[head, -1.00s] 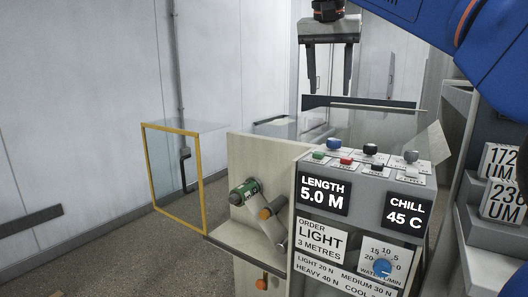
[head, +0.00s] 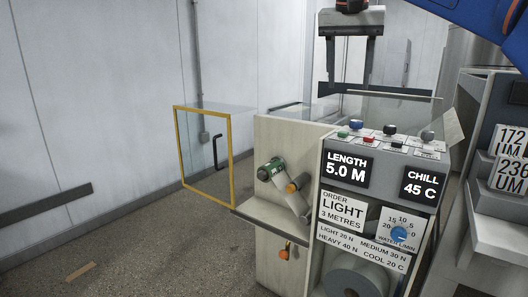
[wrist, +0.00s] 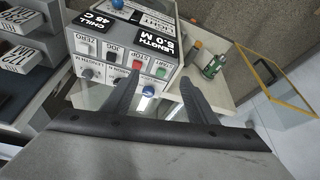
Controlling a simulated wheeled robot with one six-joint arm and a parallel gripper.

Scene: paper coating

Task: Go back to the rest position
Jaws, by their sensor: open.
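My gripper (head: 348,86) hangs above and behind the machine's control panel in the head view, fingers pointing down. Its two fingers are apart with nothing between them. In the wrist view my gripper (wrist: 157,84) shows both dark fingers spread over the panel's edge. The control panel (head: 372,215) carries displays reading LENGTH 5.0 M and CHILL 45 C, an ORDER LIGHT 3 METRES label and a blue water dial (head: 399,234). Several coloured buttons and knobs sit on its sloped top, including a blue knob (head: 362,125).
A yellow-framed clear guard (head: 231,160) stands open at the left. Shelves with 172 UM and 236 UM cards (head: 510,174) stand close at the right. The floor at left is clear except a small tan strip (head: 80,271).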

